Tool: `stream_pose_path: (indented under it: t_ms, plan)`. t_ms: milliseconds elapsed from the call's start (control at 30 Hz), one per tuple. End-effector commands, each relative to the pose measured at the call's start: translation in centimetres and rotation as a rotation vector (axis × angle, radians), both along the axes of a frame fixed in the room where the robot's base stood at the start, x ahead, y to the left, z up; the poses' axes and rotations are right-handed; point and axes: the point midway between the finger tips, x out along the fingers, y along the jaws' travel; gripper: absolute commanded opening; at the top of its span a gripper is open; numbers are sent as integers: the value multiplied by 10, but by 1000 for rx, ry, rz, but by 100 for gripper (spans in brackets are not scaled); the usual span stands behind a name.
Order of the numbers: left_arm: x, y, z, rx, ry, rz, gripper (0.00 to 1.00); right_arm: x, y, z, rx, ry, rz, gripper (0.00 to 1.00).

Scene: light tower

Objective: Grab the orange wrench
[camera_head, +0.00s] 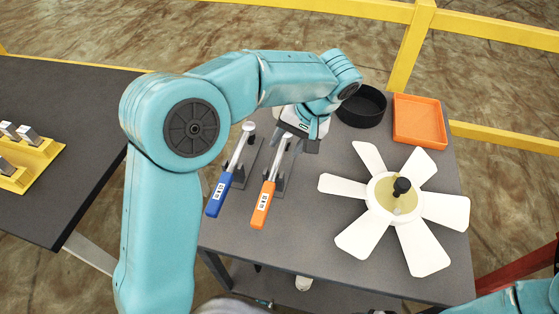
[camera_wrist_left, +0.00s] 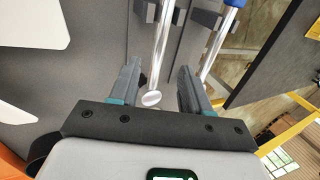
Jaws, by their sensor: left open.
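The orange wrench (camera_head: 263,205) has an orange handle and a metal shaft and rests in a dark holder on the grey table (camera_head: 310,240). My left gripper (camera_head: 297,135) is over the far end of its shaft, which it partly hides. In the left wrist view, my open left gripper (camera_wrist_left: 159,75) has a finger on each side of the metal shaft (camera_wrist_left: 160,45), whose round end lies between the fingers. I cannot tell whether they touch it. The orange handle is out of the wrist view. My right gripper is not in view.
A blue-handled wrench (camera_head: 218,193) lies just left in its own holder; it also shows in the wrist view (camera_wrist_left: 234,3). A white fan (camera_head: 357,235) takes up the table's right side. A black bowl (camera_head: 361,108) and an orange tray (camera_head: 419,121) stand at the back.

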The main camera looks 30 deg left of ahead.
Motion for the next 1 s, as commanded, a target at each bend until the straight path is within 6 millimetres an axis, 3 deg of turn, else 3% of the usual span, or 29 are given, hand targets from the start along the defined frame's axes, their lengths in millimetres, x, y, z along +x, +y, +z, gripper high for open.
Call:
stream_pose_path:
  t_ms: [167,500,767,900,1000]
  plan:
    - [-1,4,-13,0,0,-1,47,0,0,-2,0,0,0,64]
    - [-4,18,-57,0,2,-1,47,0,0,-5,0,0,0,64]
    - [-4,18,-59,-1,0,-2,47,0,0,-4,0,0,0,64]
    - [-4,18,-59,-1,0,-2,2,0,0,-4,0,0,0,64]
    - [-4,19,-58,-1,-1,-1,0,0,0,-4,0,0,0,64]
